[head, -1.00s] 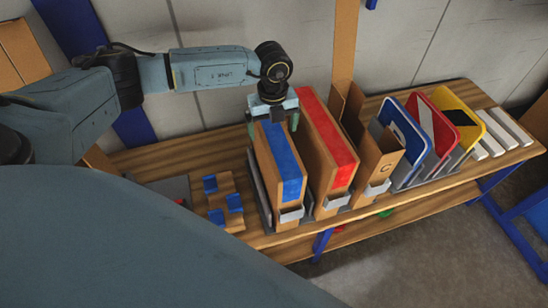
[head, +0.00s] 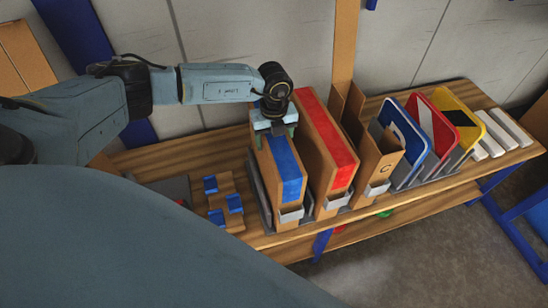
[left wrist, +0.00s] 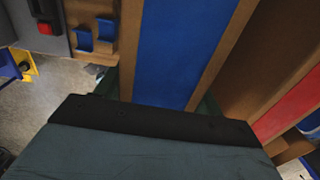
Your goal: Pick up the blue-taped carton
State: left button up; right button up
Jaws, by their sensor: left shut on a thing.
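The blue-taped carton (head: 284,172) stands upright in a grey rack on the wooden table, with a blue strip along its top. My left gripper (head: 275,133) is at the far end of its top, with its fingers shut on the carton from both sides. In the left wrist view the blue tape (left wrist: 178,50) runs up the middle, between the two finger edges. The carton is still in its rack slot. My right gripper is in neither view.
A red-taped carton (head: 327,145) stands close on the right. Beyond it are an open carton marked C (head: 378,162), then blue, red (head: 432,125) and yellow (head: 461,115) signs in a rack. A brown holder with blue clips (head: 226,203) lies to the left.

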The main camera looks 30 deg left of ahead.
pick_arm(q)
grip_shut()
jog(key=shift+w+r, duration=0.1)
jog(key=shift+r, duration=0.1)
